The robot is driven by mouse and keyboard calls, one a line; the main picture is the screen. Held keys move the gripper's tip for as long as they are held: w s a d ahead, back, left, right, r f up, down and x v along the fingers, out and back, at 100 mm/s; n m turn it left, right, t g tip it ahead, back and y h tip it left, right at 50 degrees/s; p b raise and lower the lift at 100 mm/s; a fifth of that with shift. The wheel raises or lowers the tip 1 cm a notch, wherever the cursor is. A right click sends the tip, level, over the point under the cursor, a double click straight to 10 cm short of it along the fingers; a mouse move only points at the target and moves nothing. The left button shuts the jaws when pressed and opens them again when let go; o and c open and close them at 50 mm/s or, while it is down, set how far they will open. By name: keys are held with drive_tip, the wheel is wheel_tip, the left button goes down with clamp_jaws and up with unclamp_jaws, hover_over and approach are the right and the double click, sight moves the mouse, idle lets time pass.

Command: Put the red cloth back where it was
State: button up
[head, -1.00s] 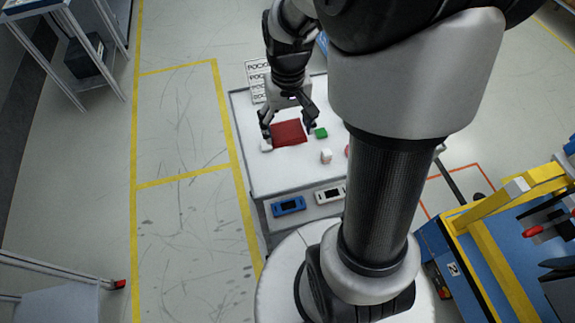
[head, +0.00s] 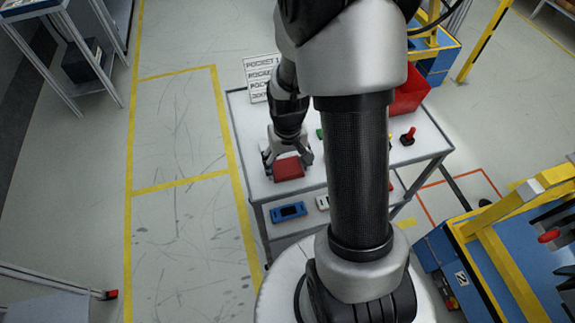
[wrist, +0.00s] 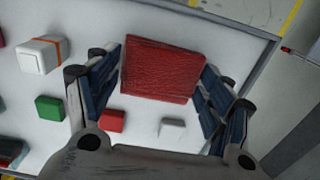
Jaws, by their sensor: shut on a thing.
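The red cloth (head: 289,169) is a flat, textured red rectangle near the front left of the white table (head: 248,139). It also shows in the wrist view (wrist: 162,70), between the two blue-padded fingers. My gripper (head: 287,164) points down over the table, shut on the cloth, with one finger at each side of it. Whether the cloth touches the tabletop cannot be told. My arm hides much of the table's middle in the head view.
In the wrist view lie a green block (wrist: 48,108), a red block (wrist: 112,121), a pale block (wrist: 172,127) and a white block with an orange band (wrist: 40,56). A pocket sign (head: 259,78) stands behind; a red bin (head: 410,92) and joystick (head: 408,137) are right. A blue device (head: 288,211) is below.

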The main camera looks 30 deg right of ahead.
drive_tip(key=shift+s, duration=0.1)
drive_tip(key=o, duration=1)
drive_tip(key=shift+r, duration=0.1)
wheel_tip(320, 180, up, 12)
drive_tip(key=p, duration=0.4)
wheel_tip(320, 180, up, 12)
drive_tip(key=f+n+t, duration=0.1)
drive_tip(key=n+t, duration=0.1)
hover_over(288, 167)
drive_tip(key=s+a, duration=0.5)
drive_tip(key=a, duration=0.1)
drive_tip(key=s+a+r+t, duration=0.1)
drive_tip(key=s+r, duration=0.1)
drive_tip(key=s, duration=0.1)
drive_tip(key=s+a+r, duration=0.2)
drive_tip(key=s+a+r+n+t, duration=0.1)
drive_tip(key=s+r, duration=0.1)
drive_tip(key=s, duration=0.1)
drive_tip(key=shift+s+a+t, duration=0.3)
drive_tip(key=shift+a, duration=0.1)
